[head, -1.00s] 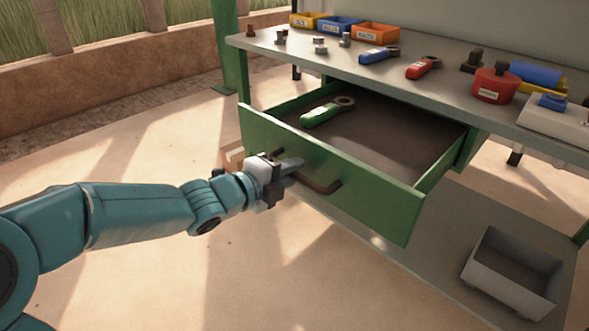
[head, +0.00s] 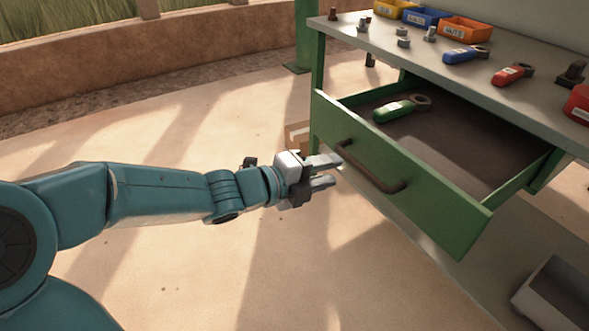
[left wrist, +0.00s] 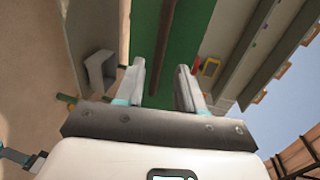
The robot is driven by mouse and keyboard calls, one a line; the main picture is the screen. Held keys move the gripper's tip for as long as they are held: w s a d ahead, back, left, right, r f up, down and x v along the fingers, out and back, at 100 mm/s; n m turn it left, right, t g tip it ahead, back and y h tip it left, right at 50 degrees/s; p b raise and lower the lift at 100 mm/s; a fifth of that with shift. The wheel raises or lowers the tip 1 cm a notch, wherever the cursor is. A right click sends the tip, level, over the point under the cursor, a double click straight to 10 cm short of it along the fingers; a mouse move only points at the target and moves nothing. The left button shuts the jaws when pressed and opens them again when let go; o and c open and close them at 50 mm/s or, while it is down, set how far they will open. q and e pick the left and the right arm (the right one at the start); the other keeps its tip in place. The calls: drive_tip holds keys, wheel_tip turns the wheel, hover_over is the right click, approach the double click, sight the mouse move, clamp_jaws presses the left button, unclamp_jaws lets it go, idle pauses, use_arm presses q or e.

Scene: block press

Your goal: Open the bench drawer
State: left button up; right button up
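The green bench drawer (head: 420,205) stands pulled out from under the grey bench top (head: 490,85). A green-handled wrench (head: 400,108) lies inside it. The drawer's dark bar handle (head: 370,168) is on its front. My left gripper (head: 328,171) is open and empty, just left of the handle and apart from it.
Yellow, blue and orange bins (head: 465,28) and wrenches with blue and red handles (head: 512,74) lie on the bench top. A grey open box (head: 560,300) is on the lower shelf.

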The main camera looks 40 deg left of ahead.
use_arm(q)
drive_tip(key=p+v, duration=0.2)
drive_tip(key=v, duration=0.6)
drive_tip(key=shift+s+d, duration=0.1)
drive_tip(key=shift+s, duration=0.05)
